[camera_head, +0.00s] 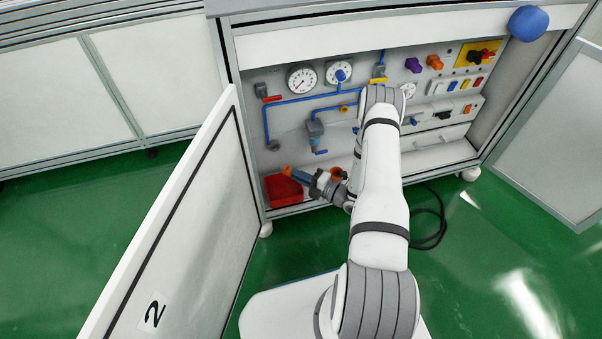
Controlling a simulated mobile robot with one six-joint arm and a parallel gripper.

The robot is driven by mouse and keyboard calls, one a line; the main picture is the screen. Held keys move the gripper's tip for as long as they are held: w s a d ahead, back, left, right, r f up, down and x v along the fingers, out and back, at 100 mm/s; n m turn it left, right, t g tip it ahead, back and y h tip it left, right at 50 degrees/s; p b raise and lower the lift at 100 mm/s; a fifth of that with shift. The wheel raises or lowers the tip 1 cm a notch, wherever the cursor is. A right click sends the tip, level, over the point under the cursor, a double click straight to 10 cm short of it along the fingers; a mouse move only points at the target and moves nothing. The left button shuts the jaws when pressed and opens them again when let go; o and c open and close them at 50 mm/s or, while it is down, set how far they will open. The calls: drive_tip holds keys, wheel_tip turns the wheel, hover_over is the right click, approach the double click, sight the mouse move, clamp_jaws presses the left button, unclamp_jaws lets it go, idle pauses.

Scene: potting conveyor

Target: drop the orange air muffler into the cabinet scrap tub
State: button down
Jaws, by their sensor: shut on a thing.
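My gripper (298,176) is inside the open cabinet at its lower left, with its blue fingers pointing left. It is shut on the orange air muffler (287,170), a small orange piece at the fingertips. The red scrap tub (283,194) stands on the cabinet floor in the lower left corner. The gripper and muffler appear above the tub in the picture; the exact height gap cannot be told. Part of the tub's right side is hidden behind my gripper.
The open cabinet door (185,225), marked 2, stands close on the left. The back panel carries gauges (301,78), blue pipes (300,97) and a filter unit (317,133). A black cable (437,225) lies on the green floor at right. A blue ball-shaped thing (529,23) sits top right.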

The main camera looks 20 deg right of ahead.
wheel_tip(320, 180, down, 3)
drive_tip(key=shift+a+f+b, duration=0.1)
drive_tip(key=shift+b, duration=0.65)
drive_tip(key=c, duration=1.3)
unclamp_jaws()
drive_tip(key=shift+c, duration=0.2)
drive_tip(key=p+v, duration=0.2)
drive_tip(key=v, duration=0.5)
drive_tip(key=shift+s+d, duration=0.3)
